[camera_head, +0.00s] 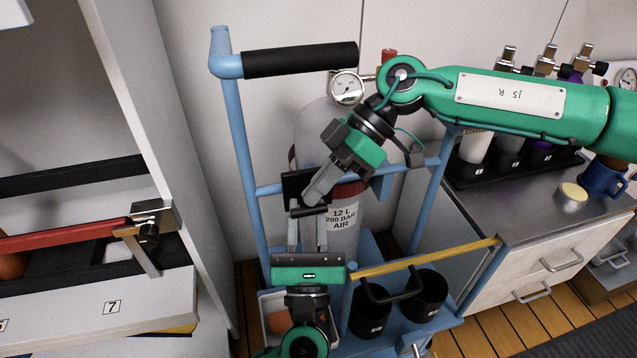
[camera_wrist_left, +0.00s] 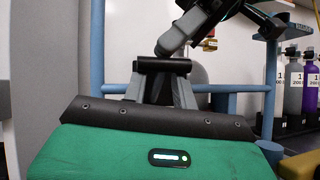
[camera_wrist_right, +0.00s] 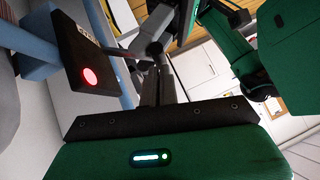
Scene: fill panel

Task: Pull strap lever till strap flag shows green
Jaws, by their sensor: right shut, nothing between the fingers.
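The strap flag glows red on a black block (camera_wrist_right: 89,76) in the right wrist view. In the head view that block (camera_head: 292,184) sits at the front of the gas cylinder (camera_head: 345,220), partly behind my right gripper (camera_head: 312,201). My right gripper's fingers (camera_wrist_right: 157,68) are together and empty beside the block. My left gripper (camera_head: 307,218) points up from below, just under the right one, with its fingers apart. A dark bar (camera_wrist_left: 163,66) crosses at its fingertips in the left wrist view; I cannot tell whether it is the strap lever.
The blue cart (camera_head: 240,150) has a black grip (camera_head: 300,60) and a yellow bar (camera_head: 425,258). A gauge (camera_head: 347,87) tops the cylinder. Black cups (camera_head: 425,290) and a white bin (camera_head: 272,300) sit low. A shelf with a red lever (camera_head: 65,235) is left, a counter (camera_head: 530,190) right.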

